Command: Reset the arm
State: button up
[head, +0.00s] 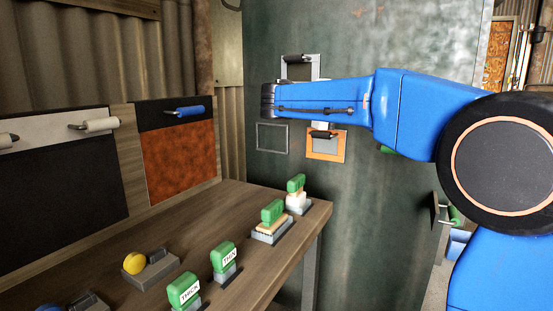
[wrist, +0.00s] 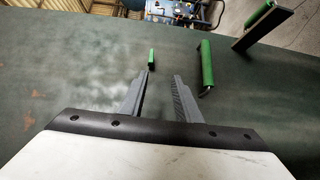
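My blue arm (head: 415,100) reaches leftward across the dark green wall in the head view. My gripper's fingers cannot be made out there. In the wrist view my gripper (wrist: 163,76) is open, its two grey fingers apart with nothing between them. A green handle (wrist: 207,66) stands right of the fingers, and a small green piece (wrist: 151,58) shows just beyond the left fingertip. I cannot tell whether either touches the gripper.
A wooden bench (head: 225,215) at the lower left holds several green-handled tools (head: 272,212) and a yellow knob (head: 134,263). An orange square frame (head: 312,154) and a grey frame (head: 259,137) are on the green wall, close below my arm in the picture.

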jog(key=s+d+f+n+y, duration=0.1)
jog(key=s+d+f+y, duration=0.3)
jog(key=s+f, duration=0.5)
jog(key=s+d+f+y, duration=0.3)
jog(key=s+f+y, duration=0.1)
jog(key=s+f, duration=0.45)
jog(key=s+a+f+m+y, duration=0.1)
jog(key=s+a+f+y, duration=0.3)
jog(key=s+f, duration=0.5)
jog(key=s+a+f+m+t+y, duration=0.1)
jog(key=s+a+f+y, duration=0.3)
jog(key=s+f, duration=0.6)
notch_tip(320, 180, down, 3)
jog(key=shift+a+f+m+t+y, duration=0.15)
jog(key=shift+a+m+t+y, duration=0.2)
jog(key=shift+a+m, duration=0.3)
